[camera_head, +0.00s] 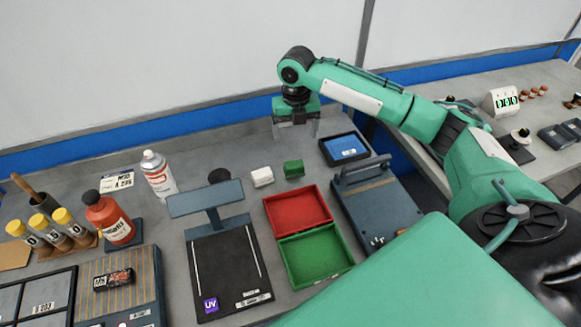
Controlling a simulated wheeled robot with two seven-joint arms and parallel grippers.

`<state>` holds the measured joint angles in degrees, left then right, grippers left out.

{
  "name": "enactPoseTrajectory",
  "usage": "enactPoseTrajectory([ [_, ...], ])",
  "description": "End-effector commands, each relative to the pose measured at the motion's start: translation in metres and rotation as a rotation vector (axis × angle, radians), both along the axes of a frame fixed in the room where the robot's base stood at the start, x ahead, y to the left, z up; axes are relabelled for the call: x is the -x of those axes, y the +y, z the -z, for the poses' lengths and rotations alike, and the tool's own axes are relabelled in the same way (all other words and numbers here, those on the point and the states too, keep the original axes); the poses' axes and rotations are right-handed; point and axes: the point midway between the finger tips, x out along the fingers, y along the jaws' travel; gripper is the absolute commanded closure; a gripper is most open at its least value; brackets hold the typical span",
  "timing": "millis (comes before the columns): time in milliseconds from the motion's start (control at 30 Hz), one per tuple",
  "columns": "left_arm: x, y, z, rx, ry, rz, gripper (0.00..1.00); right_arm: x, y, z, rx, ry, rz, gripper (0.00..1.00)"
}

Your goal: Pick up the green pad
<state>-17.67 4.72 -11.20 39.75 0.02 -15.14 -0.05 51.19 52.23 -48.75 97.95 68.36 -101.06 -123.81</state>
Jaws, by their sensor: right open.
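The green pad (294,169) is a small green block lying on the grey bench, just behind the red tray. A white block (262,176) lies close to its left. My right gripper (296,136) hangs above and behind the green pad, pointing down, with its fingers apart and nothing between them. It does not touch the pad. My left gripper does not show.
A red tray (273,214) and a green tray (285,267) stand in front of the pad. A blue-screened device (324,158) and a dark box with a handle (394,212) are on the right. A UV lamp stand (257,240), spray can (165,186) and orange bottle (92,207) stand left.

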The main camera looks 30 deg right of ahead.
Motion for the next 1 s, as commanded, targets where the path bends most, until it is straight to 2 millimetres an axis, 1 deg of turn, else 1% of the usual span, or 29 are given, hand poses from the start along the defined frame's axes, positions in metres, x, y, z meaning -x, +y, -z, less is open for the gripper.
enactPoseTrajectory([
  [67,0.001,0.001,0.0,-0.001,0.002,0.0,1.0,0.0,-0.003,0.003,0.0,0.004,-0.008,0.18],
  [133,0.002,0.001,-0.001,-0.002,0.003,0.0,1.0,0.0,-0.003,0.012,0.0,0.006,-0.011,0.18],
  [300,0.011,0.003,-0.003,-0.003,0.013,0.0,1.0,0.0,-0.002,0.046,-0.001,0.007,-0.009,0.18],
  [433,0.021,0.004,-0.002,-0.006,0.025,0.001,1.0,0.0,-0.002,0.069,0.0,0.005,-0.009,0.18],
  [567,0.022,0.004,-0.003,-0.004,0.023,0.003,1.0,-0.001,-0.002,0.081,-0.001,0.003,-0.01,0.18],
  [667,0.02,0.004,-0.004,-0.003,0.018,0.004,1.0,-0.001,-0.001,0.086,-0.001,0.002,-0.009,0.18],
  [733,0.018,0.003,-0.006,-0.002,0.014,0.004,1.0,-0.002,-0.001,0.093,0.0,0.004,-0.008,0.18],
  [900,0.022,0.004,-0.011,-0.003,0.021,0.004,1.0,-0.005,0.0,0.12,0.0,0.004,-0.008,0.18],
  [1000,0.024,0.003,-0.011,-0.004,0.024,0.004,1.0,-0.004,0.001,0.131,-0.001,0.003,-0.009,0.18],
])
